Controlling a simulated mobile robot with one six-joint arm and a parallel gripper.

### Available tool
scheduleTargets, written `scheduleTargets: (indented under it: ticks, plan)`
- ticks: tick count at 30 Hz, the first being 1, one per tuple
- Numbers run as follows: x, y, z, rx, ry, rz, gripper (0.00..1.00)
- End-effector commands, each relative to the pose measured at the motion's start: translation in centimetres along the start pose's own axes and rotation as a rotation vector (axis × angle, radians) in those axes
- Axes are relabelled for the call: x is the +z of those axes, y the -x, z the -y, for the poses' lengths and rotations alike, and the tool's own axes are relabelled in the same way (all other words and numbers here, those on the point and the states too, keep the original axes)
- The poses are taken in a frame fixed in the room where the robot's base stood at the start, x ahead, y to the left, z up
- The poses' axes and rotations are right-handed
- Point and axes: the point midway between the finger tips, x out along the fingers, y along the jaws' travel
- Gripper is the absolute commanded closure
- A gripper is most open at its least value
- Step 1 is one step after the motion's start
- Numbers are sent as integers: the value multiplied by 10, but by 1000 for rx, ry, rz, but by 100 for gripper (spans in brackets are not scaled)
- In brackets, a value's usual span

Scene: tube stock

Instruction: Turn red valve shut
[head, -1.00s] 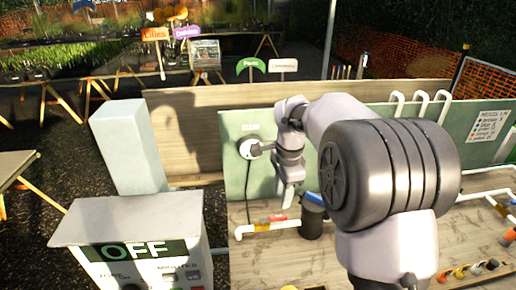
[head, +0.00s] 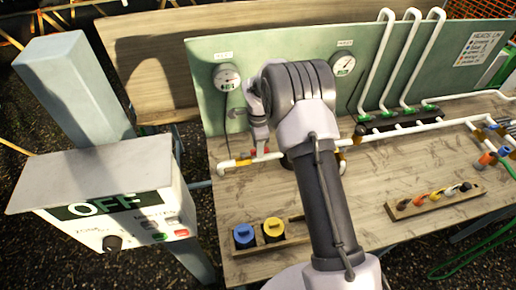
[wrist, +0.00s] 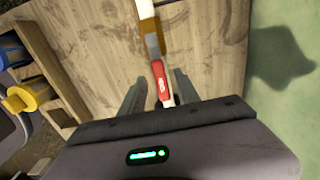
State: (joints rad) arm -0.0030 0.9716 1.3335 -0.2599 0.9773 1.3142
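The red valve handle (wrist: 160,82) shows in the wrist view on a white pipe (wrist: 146,8) with a brass-coloured fitting (wrist: 150,30). My gripper (wrist: 159,76) is open, with one finger on each side of the red handle and a gap visible on both sides. In the head view, a small part of the red handle (head: 262,151) shows by the pipe at the foot of the green panel, and my gripper (head: 260,142) is over it. My arm hides the pipe to the right of it.
Blue (head: 244,235) and yellow (head: 273,230) capped pieces stand in a wooden holder at the bench front. A green panel (head: 300,80) with gauges rises behind. A rack of small coloured parts (head: 435,198) lies right. A grey OFF control box (head: 110,205) stands left.

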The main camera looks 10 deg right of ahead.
Motion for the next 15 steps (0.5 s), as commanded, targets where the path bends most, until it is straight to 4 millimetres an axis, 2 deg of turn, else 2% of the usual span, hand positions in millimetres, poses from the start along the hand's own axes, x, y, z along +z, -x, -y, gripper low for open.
scheduleTargets:
  ticks: [9, 15]
  plan:
    - [0, -4, 0, -1, 0, 0, 62]
    - [0, -4, 0, -1, 0, 0, 100]
